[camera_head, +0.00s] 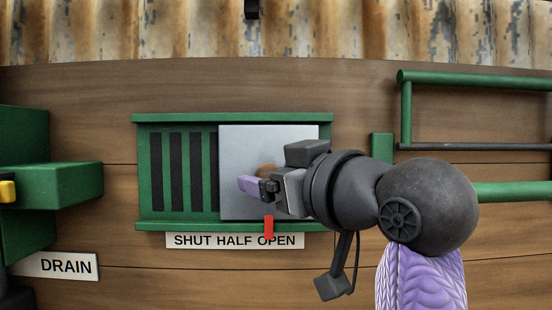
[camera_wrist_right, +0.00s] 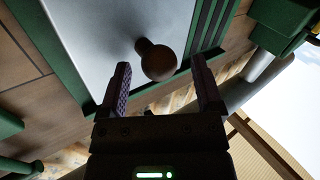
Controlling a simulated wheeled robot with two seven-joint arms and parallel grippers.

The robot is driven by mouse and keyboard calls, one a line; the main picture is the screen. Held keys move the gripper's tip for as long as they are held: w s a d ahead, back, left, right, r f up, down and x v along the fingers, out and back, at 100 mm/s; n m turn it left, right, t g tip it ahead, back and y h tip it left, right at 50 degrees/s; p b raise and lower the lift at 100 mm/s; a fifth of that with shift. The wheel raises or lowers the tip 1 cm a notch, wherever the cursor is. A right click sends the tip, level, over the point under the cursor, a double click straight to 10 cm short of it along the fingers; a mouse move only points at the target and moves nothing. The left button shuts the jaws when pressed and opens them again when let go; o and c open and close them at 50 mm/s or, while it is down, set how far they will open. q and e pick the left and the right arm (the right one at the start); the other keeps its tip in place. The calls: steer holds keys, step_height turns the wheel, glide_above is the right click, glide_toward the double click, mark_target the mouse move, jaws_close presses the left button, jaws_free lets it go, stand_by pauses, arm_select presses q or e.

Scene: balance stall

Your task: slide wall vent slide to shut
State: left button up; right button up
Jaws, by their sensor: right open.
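The wall vent (camera_head: 180,222) has a green frame with several dark slots showing at its left. Its grey slide plate (camera_head: 236,148) covers the right part, and it also fills the upper left of the right wrist view (camera_wrist_right: 95,40). A red pointer (camera_head: 268,222) under the plate stands over the first letters of OPEN on the label (camera_head: 190,241). A brown round knob (camera_wrist_right: 159,62) sticks out from the plate, partly hidden in the head view (camera_head: 265,168). My right gripper (camera_wrist_right: 162,82) is open, with its fingers on either side of the knob and visible gaps. My left gripper is out of view.
A green box with a yellow part (camera_head: 7,191) juts out at the left above a DRAIN label (camera_head: 66,265). Green rails (camera_head: 470,78) and a dark bar (camera_head: 480,147) are at the right.

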steer(key=shift+w+f, duration=0.1)
jaws_close()
stand_by(0.3)
